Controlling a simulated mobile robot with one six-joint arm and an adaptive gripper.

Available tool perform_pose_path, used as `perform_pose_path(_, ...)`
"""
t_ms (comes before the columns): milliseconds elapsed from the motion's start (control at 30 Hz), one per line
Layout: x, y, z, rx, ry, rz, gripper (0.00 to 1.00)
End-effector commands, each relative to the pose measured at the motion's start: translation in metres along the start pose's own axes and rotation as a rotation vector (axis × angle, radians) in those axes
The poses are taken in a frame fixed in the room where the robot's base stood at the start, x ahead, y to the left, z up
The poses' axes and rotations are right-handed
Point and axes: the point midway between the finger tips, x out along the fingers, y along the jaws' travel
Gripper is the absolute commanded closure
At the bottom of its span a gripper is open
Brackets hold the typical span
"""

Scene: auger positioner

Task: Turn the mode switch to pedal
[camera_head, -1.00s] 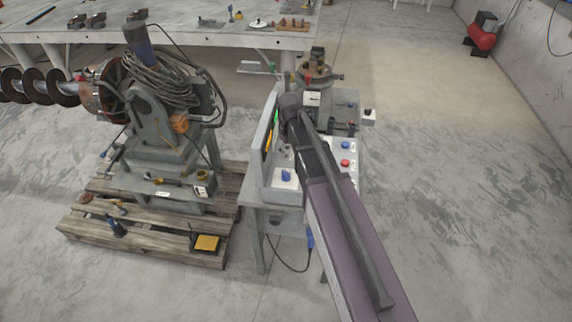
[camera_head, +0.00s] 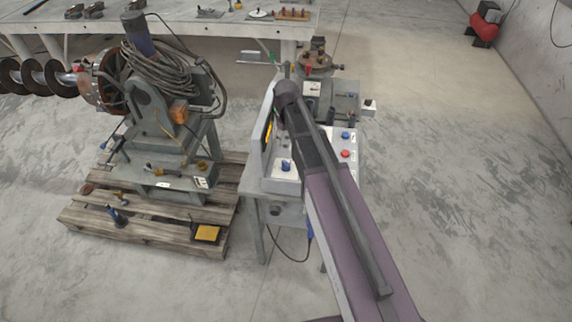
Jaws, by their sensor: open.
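A grey control stand (camera_head: 253,180) with an upright panel stands in the middle. On its front white plate is a blue knob (camera_head: 286,166). A blue button (camera_head: 345,135) and a red button (camera_head: 345,153) sit on a white plate on its right side. The labels are too small to read, so I cannot tell for sure which control is the mode switch. My arm crosses from the lower right over the stand and covers part of its top. My gripper is hidden behind the arm or the panel.
On the left, a wooden pallet (camera_head: 150,225) carries a grey machine (camera_head: 160,120) with coiled cable and an auger (camera_head: 35,77). A round fixture (camera_head: 316,62) stands behind the control stand. A long bench (camera_head: 200,32) runs across the back. Floor is clear at right.

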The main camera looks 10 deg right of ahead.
Motion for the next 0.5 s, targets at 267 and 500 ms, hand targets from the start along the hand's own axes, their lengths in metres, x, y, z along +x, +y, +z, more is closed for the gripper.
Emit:
perform_pose_path(267,0.024,0.0,0.0,0.0,0.0,0.0,0.43)
perform_pose_path(500,0.042,0.0,0.0,0.0,0.0,0.0,0.43)
